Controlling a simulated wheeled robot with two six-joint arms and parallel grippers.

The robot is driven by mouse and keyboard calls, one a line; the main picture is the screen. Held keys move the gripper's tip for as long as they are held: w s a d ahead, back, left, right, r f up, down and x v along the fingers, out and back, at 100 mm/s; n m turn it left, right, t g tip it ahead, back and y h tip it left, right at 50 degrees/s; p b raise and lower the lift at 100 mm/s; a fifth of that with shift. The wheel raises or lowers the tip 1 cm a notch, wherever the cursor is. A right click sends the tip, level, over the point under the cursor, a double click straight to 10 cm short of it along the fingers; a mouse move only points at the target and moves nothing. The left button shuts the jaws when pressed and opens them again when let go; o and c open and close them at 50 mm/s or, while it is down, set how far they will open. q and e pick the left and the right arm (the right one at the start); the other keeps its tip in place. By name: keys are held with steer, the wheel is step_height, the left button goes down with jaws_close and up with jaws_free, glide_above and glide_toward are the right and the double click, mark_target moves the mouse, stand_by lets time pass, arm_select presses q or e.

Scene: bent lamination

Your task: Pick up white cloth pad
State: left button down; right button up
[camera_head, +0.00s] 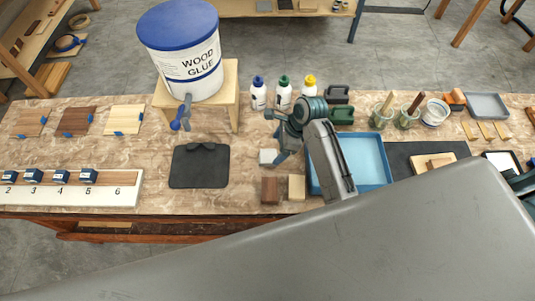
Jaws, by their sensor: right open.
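A small white cloth pad (268,156) lies on the worktable, just right of a dark grey mat. My right gripper (275,138) hangs close beside and above the pad, with its jaws open and nothing visible between them. One dark finger reaches down near the pad's right edge; I cannot tell whether it touches. My left gripper is not in view.
A dark brown block (270,190) and a pale block (297,187) lie just in front of the pad. A blue tray (378,183) stands to the right, bottles (283,95) behind. A glue bucket (185,50) sits on a stand (222,112) at the back left.

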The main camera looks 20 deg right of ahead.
mark_target(271, 155)
steer(key=shift+a+f, duration=0.15)
steer(key=shift+f, duration=0.2)
steer(key=shift+w+a+f, duration=0.1)
steer(key=shift+f, duration=0.15)
steer(key=p+x, duration=0.2)
steer(key=x, duration=0.2)
steer(key=shift+f, duration=0.55)
steer(key=c, duration=0.7)
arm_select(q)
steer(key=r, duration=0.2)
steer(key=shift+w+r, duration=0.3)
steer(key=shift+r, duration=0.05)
arm_select(e)
steer(key=c, duration=0.3)
